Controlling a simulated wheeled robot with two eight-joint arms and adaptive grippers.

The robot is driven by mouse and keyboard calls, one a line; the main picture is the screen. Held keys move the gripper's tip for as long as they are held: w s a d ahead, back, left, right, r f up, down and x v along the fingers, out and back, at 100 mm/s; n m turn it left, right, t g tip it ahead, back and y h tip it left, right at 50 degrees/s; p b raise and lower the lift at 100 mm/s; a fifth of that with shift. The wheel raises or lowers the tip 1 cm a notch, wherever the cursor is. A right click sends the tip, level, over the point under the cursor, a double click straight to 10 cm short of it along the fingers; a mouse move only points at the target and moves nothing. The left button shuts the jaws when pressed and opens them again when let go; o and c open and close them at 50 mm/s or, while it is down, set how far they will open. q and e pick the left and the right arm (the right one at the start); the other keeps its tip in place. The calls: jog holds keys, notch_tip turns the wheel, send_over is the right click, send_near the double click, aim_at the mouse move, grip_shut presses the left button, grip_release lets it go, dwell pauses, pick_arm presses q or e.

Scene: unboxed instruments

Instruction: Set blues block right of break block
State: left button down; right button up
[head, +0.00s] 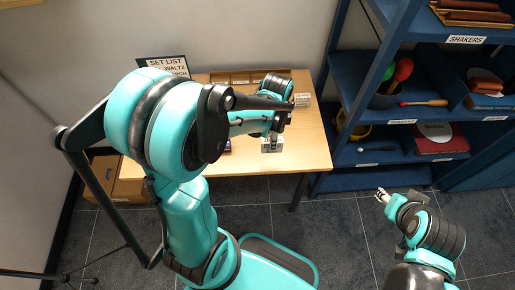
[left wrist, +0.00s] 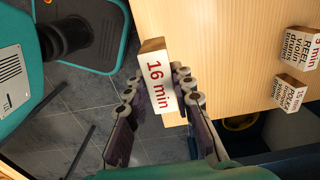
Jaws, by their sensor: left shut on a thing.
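My left gripper (head: 274,137) is shut on a small block near the table's front edge. In the left wrist view the held block (left wrist: 155,80), wood with a white label reading "16 min", sits between the fingers (left wrist: 157,92). The label's other words are not visible, so I cannot tell whether it is the blues block. In the head view the held block (head: 271,146) is a pale box under the fingers. I cannot make out a break block. My right gripper (head: 383,196) hangs over the floor, away from the table; its finger gap is too small to judge.
Two labelled blocks, REEL (left wrist: 297,46) and POLKA (left wrist: 288,92), stand on the table (head: 312,150). A set list sign (head: 165,67) and a divided wooden tray (head: 240,78) are at the back. A blue shelf (head: 345,90) stands right. My left arm hides much of the table.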

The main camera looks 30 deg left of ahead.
pick_arm(q)
jog(key=w+a+f+b, duration=0.1)
jog(key=a+f, duration=0.2)
jog(key=w+a+f+b, duration=0.1)
jog(key=a+f+b, duration=0.1)
jog(key=a+f, duration=0.1)
jog(key=w+a+f+b, duration=0.1)
jog(key=a+f, duration=0.2)
jog(key=f, duration=0.1)
jog(key=shift+a+b, duration=0.1)
jog(key=shift+b, duration=0.3)
jog(key=shift+r, duration=0.1)
jog(key=shift+s, duration=0.1)
jog(key=c, duration=1.3)
grip_release()
